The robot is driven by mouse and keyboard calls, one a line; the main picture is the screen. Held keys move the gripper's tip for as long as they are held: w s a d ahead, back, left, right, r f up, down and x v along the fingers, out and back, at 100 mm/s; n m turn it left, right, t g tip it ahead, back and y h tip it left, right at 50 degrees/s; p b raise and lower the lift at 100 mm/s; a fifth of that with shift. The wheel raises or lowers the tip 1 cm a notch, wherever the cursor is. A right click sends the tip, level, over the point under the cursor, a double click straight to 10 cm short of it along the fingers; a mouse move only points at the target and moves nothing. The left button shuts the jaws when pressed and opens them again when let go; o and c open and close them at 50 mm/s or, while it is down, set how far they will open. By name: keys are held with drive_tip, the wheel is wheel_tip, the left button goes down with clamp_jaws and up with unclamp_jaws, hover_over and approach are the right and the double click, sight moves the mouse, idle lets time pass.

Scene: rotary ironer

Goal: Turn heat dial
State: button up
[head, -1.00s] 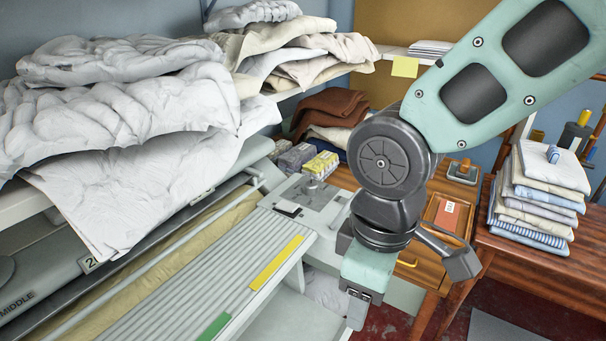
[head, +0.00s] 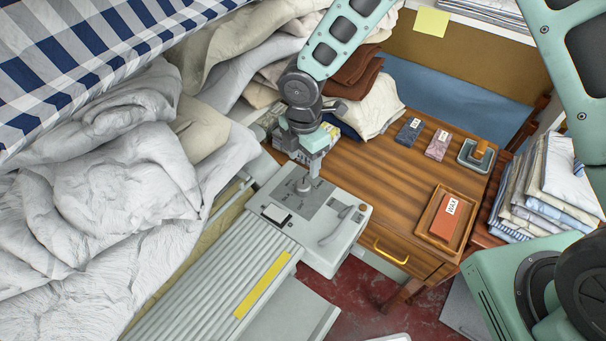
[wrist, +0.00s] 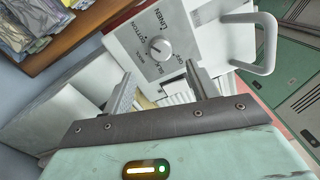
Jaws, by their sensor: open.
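The heat dial (head: 303,187) is a small round grey knob on the control panel (head: 322,208) at the end of the rotary ironer. In the wrist view the dial (wrist: 159,48) faces me, with printed words such as LINEN and COTTON around it. Its exact setting is too small to tell. My gripper (head: 312,168) is at the panel, just above and beside the dial in the head view. In the wrist view my gripper (wrist: 160,70) has its two fingers apart, with the dial beyond and between their tips. Nothing is held, and contact with the dial is not visible.
A white switch (head: 276,214) and a curved handle (head: 336,234) are on the panel. Heaped white linen (head: 95,215) crowds the left. A wooden cabinet (head: 395,190) stands behind, with a tray (head: 428,222) on it. Folded cloths (head: 545,190) are stacked at right.

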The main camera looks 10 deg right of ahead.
sight(303, 184)
wheel_tip(303, 184, down, 9)
drive_tip(key=p, duration=0.2)
drive_tip(key=shift+f+p, duration=0.1)
drive_tip(key=shift+p, duration=0.3)
drive_tip(key=c, duration=1)
